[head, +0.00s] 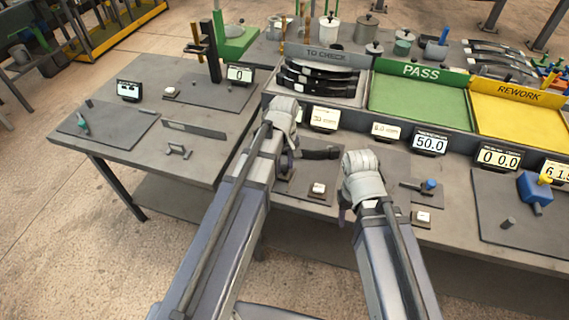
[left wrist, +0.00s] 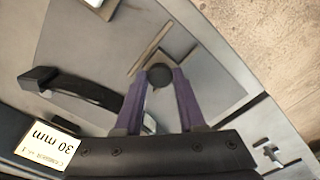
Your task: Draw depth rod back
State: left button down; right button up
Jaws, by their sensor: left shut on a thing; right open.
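My left gripper (head: 287,162) is over the plate at the front middle of the bench. In the left wrist view its purple fingers (left wrist: 160,80) are closed on a dark round rod end (left wrist: 160,75), seen end-on, which I take for the depth rod. A thin tan strip (left wrist: 149,48) lies just beyond the fingertips. How far the rod stands out is hidden. In the head view my glove-like left hand covers the rod. My right gripper (head: 345,212) is open and empty at the bench's front edge.
A black curved piece (head: 321,154) lies between the grippers, also in the left wrist view (left wrist: 80,92). A small white-topped button block (head: 318,188) sits in front of it. A 30 mm card (head: 325,119) stands behind. Green PASS (head: 420,100) and yellow REWORK (head: 518,122) trays are at the back right.

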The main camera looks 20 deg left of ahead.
pick_arm(q)
jog(key=s, duration=0.4)
jog(key=shift+w, duration=0.15)
jog(key=c, duration=0.5)
grip_release()
notch_tip(320, 180, up, 8)
jog(key=p, duration=0.7)
jog(key=shift+p, duration=0.4)
jog(key=shift+f, duration=0.15)
